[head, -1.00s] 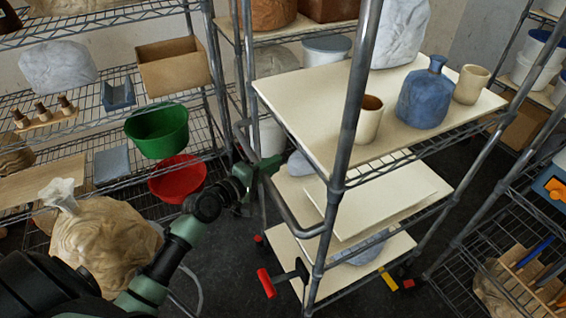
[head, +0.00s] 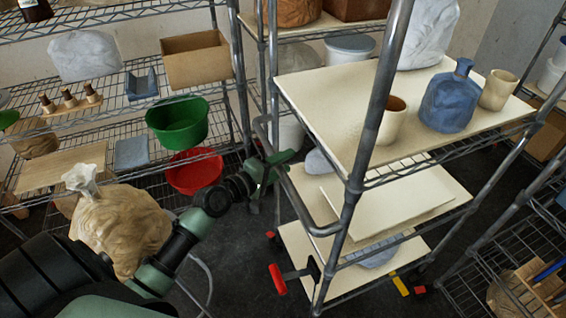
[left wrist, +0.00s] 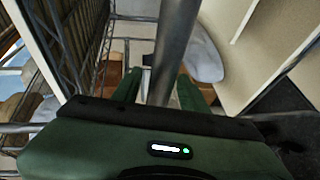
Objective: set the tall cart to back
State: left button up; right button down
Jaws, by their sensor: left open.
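The tall cart (head: 330,105) stands right of centre in the head view, with grey metal posts, cream boards on its levels and a bent tube handle (head: 310,215) on its near left side. My left gripper (head: 282,162) is at the cart's left end, beside the handle tube. In the left wrist view my left gripper (left wrist: 158,78) is open, with a grey upright tube (left wrist: 172,55) between or just beyond its fingers. I cannot tell whether they touch it. My right gripper is not in view.
The cart carries a blue bottle (head: 449,100), cups and a pale wrapped lump. A red pedal (head: 277,278) and a yellow one (head: 400,285) stick out low down. Wire shelving with a green tub (head: 178,122) stands left. A tied sack (head: 122,225) is near my left arm.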

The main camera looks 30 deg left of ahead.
pick_arm(q)
jog(key=b+v, duration=0.1)
jog(key=v, duration=0.7)
dwell(0.4)
